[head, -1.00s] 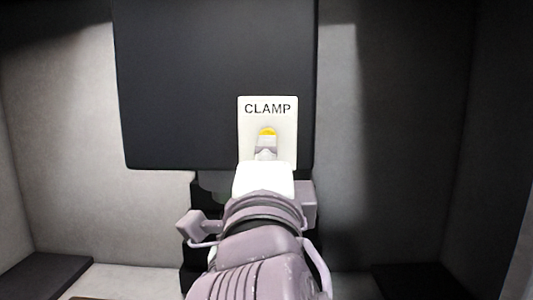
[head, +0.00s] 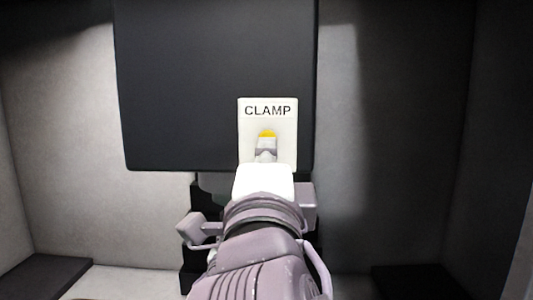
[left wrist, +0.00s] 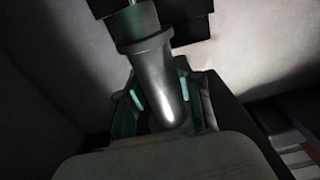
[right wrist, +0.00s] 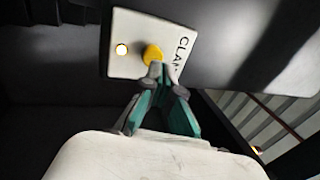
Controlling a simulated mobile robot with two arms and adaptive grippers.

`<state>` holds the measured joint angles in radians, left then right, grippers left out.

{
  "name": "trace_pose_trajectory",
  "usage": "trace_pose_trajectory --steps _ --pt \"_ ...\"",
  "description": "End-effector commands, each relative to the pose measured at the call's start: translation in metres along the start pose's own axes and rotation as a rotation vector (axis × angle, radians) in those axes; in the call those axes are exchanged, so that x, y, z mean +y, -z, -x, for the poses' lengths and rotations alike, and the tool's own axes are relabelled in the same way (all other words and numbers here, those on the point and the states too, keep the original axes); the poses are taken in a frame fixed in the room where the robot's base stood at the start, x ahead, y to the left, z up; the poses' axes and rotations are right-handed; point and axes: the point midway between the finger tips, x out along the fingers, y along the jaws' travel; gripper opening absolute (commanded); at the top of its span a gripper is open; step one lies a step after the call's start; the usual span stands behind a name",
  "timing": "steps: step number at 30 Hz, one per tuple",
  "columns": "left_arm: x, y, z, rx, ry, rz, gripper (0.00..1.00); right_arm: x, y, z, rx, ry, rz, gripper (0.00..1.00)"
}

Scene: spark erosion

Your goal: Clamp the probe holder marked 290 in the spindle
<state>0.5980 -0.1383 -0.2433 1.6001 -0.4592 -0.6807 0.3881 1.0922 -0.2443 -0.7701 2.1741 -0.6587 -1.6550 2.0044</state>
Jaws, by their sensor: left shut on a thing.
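The probe holder (left wrist: 162,85) is a grey metal cylinder with a wide collar, upright between the fingers of my left gripper (left wrist: 158,103). The gripper is shut on it. Its collar is right under the dark spindle end (left wrist: 134,20); I cannot tell whether it is fully seated. No 290 mark shows. The white CLAMP plate (head: 267,118) is on the dark machine head and carries a yellow button (right wrist: 152,54). My right gripper (right wrist: 161,73) is shut, its fingertips at the button; whether they press it is unclear. In the head view my right arm hides most of the left gripper.
A small lamp (right wrist: 121,49) glows on the plate beside the button. The large dark machine head (head: 215,80) hangs in front of grey walls. Dark ledges lie at the lower left (head: 45,273) and lower right (head: 420,280).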

Motion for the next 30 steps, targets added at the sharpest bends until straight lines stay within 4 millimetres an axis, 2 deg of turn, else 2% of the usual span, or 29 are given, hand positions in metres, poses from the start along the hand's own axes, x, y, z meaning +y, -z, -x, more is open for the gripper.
trace_pose_trajectory --steps 30 --pt "0.0 0.012 0.0 0.006 0.0 0.001 0.0 0.0 0.0 0.0 0.0 0.0 0.0 0.0"
